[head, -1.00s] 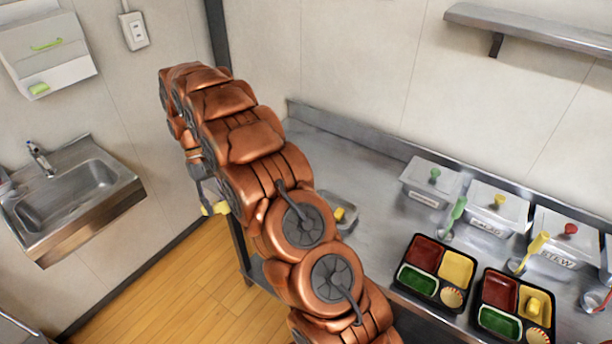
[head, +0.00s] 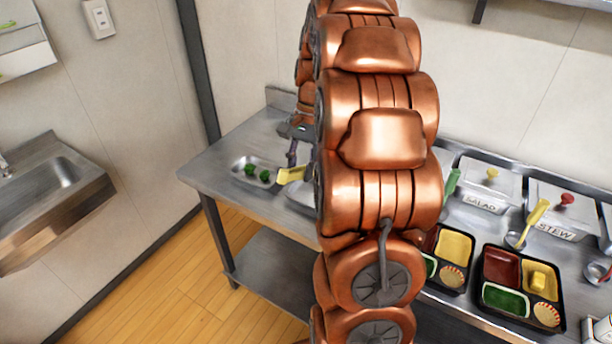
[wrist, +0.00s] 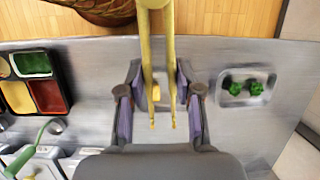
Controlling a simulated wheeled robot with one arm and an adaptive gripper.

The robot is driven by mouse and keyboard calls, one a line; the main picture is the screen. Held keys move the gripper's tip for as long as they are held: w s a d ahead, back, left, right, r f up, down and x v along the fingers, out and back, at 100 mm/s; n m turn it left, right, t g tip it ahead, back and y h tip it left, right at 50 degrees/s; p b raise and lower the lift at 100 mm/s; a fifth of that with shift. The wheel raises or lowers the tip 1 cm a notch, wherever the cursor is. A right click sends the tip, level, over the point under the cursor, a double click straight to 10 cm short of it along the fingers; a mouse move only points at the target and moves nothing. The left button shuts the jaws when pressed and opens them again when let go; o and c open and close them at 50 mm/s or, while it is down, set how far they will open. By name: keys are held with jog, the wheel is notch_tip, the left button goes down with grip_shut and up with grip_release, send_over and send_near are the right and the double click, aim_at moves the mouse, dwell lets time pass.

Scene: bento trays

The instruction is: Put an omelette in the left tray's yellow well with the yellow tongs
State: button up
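My gripper (wrist: 159,118) is shut on the yellow tongs (wrist: 146,50), whose two arms stand slightly apart. The tongs (head: 290,175) also show in the head view, left of my arm above the counter. A small yellow omelette (wrist: 156,92) shows between the tong arms, over a steel tray; I cannot tell whether the tongs touch it. In the head view that steel tray (head: 300,197) is mostly behind my arm. The left bento tray (head: 462,290) is partly hidden by my arm; its yellow well (head: 454,246) looks empty.
The right bento tray (head: 507,322) has an omelette piece (head: 538,281) in its yellow well. A steel tray of broccoli (head: 240,175) stands at the counter's left. Lidded containers (head: 487,185) and a yellow-handled ladle (head: 530,225) stand behind the bento trays.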

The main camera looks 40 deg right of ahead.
jog(key=shift+s+d+f+m, duration=0.1)
jog(key=shift+s+d+m, duration=0.25)
jog(key=shift+s, duration=0.25)
jog(key=shift+f+b, duration=0.7)
jog(key=shift+f, duration=0.8)
jog(key=shift+o, duration=0.7)
jog(key=shift+r, duration=0.1)
jog(key=shift+d+b+x, duration=0.15)
jog(key=shift+b+x, duration=0.15)
jog(key=shift+x, duration=0.55)
jog(key=shift+d+b+x, duration=0.15)
jog(key=shift+b+x, duration=0.1)
jog(key=shift+x, duration=0.65)
jog(key=shift+w+f, duration=0.1)
jog(key=shift+f, duration=0.15)
notch_tip(320, 180, down, 3)
jog(key=shift+f+b, duration=0.1)
jog(key=shift+b, duration=0.45)
